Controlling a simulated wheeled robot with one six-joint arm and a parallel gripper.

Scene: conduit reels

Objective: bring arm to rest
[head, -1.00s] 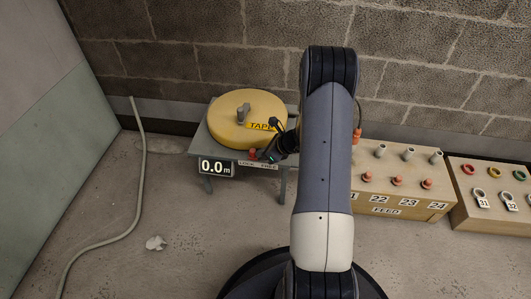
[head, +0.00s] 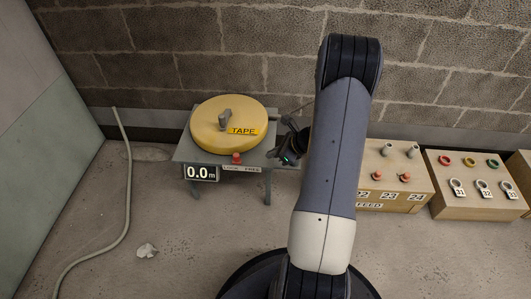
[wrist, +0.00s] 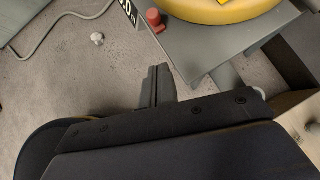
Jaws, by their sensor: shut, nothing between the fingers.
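My gripper (head: 291,143) is beside the right edge of the grey tape stand, partly hidden behind my own arm in the head view. In the wrist view its fingers (wrist: 156,85) are together with nothing between them. The yellow tape reel (head: 222,133) lies flat on the grey stand (head: 187,149), with a grey crank on top and a TAPE label. A red button (head: 236,158) stands at the stand's front edge, and it also shows in the wrist view (wrist: 155,19). The gripper is apart from the reel and the button.
The display (head: 201,173) reads 0.0 m. A wooden FEED box (head: 420,180) with pegs and red buttons stands right of my arm. Another box (head: 465,204) with coloured rings and numbered tags is farther right. A grey conduit (head: 127,200) and a crumpled white scrap (head: 147,251) lie on the floor.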

